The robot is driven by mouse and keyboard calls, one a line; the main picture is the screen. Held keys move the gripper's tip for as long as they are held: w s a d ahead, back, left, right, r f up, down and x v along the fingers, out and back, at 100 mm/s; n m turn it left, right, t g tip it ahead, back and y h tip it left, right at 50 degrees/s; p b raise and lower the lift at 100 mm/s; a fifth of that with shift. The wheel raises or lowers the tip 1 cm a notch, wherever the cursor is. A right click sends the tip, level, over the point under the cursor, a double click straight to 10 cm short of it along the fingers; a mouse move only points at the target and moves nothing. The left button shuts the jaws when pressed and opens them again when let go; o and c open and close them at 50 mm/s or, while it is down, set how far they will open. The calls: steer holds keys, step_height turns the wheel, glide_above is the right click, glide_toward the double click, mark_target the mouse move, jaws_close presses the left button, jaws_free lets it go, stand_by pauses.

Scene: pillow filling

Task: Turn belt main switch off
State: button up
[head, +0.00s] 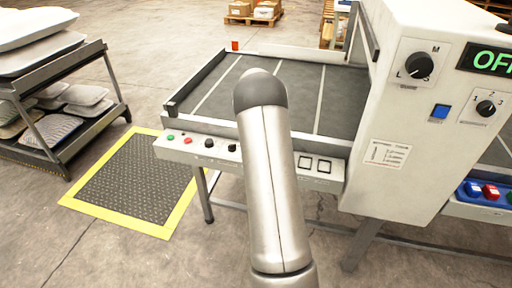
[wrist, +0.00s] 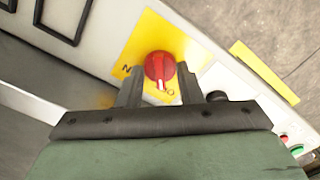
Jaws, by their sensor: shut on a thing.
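The belt main switch is a red rotary knob (wrist: 159,65) on a yellow plate (wrist: 150,35), seen in the wrist view. Its white pointer mark faces the bottom of the picture, towards a letter that looks like an O. Another letter, like an N, shows on the plate to the left. My gripper (wrist: 159,70) has one dark finger on each side of the knob and is shut on it. In the head view my arm hides the gripper and the switch on the conveyor's front panel (head: 220,155).
The front panel carries small buttons and dark knobs to the left and square frames (head: 315,164) to the right. A white control cabinet (head: 400,120) with dials and a green display (head: 490,60) stands at right. A shelf rack (head: 60,110) stands left, beside a yellow-edged mat (head: 130,180).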

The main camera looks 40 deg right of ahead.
steer(key=shift+n, duration=0.6)
steer(key=o, duration=1)
steer(key=shift+c, duration=0.2)
step_height(320, 180, up, 18)
steer(key=p, duration=0.1)
steer(key=shift+f, duration=0.25)
